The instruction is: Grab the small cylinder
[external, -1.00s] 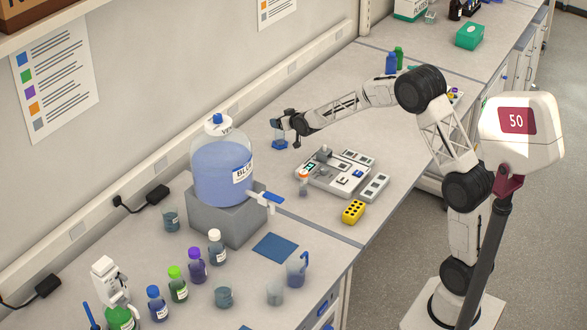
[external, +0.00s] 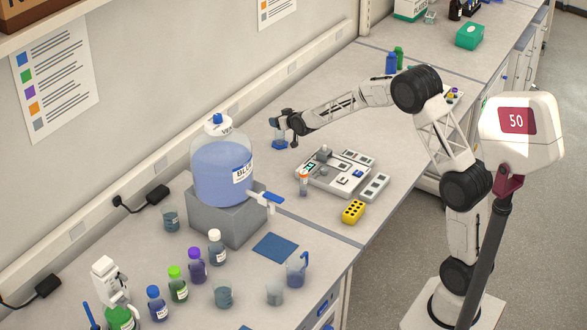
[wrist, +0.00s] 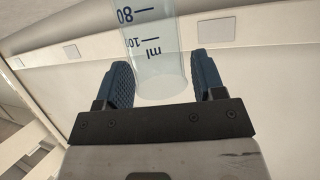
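Whether the base touches the bench is hard to tell.
The large blue carboy (external: 223,172) on a grey block stands left of my gripper. A grey device (external: 335,172) and a yellow rack (external: 353,212) lie to the right front. Several bottles and beakers stand at the front left. The wall is close behind the cylinder.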

